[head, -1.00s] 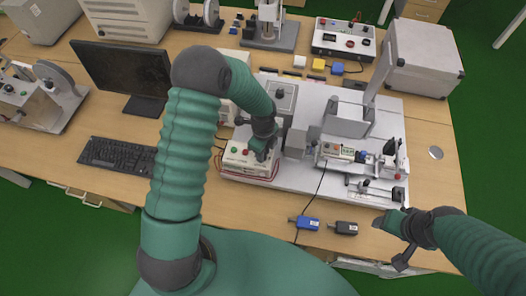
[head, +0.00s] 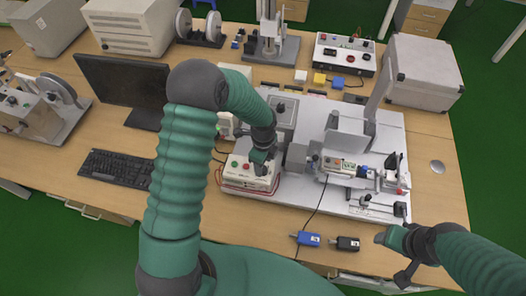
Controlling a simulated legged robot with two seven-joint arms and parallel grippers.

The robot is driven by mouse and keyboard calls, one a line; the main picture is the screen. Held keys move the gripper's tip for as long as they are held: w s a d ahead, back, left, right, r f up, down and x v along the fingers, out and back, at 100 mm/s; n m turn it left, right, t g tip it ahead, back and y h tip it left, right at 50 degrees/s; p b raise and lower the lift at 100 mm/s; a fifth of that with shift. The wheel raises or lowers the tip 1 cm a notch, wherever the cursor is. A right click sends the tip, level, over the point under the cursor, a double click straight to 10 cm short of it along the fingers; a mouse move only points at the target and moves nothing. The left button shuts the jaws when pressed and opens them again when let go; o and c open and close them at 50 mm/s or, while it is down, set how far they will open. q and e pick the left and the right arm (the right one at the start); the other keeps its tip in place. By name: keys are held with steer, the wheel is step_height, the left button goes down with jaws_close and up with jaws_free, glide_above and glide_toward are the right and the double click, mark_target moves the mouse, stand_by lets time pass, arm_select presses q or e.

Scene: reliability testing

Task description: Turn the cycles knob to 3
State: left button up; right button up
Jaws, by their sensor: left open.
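A white control box (head: 240,182) stands at the front left of the grey test rig, with a green and a red button on its top. My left gripper (head: 262,165) is over the right part of this box, pointing down, open, with nothing visible in it. I cannot tell whether it touches the box. The cycles knob cannot be made out; my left gripper and wrist cover part of the panel. My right gripper (head: 391,258) is open and empty near the table's front edge, at the lower right.
The rig's grey base plate (head: 385,130) carries a clamp mechanism (head: 345,165) right of the box. A blue connector (head: 308,239) and a black one (head: 346,244) lie near the front edge. A keyboard (head: 115,170) and monitor (head: 125,88) are left.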

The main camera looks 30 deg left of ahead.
arm_select(q)
step_height(320, 180, up, 15)
steer(key=shift+a+b, duration=0.15)
steer(key=shift+b, duration=0.3)
steer(key=shift+w+f, duration=0.1)
steer(key=s+a+f+m+t+h+p, duration=0.1)
steer(key=a+m+h+p, duration=0.3)
steer(key=m, duration=1.2)
steer(key=s+a+f+m+p, duration=0.15)
steer(key=m+p, duration=0.45)
steer(key=m, duration=1)
steer(key=shift+m, duration=0.3)
steer(key=p+x, duration=0.1)
steer(key=x, duration=0.4)
steer(key=p+x, duration=0.1)
steer(key=x, duration=0.4)
steer(key=p+x, duration=0.1)
steer(key=x, duration=0.4)
steer(key=shift+w+f, duration=0.15)
steer(key=shift+w, duration=0.25)
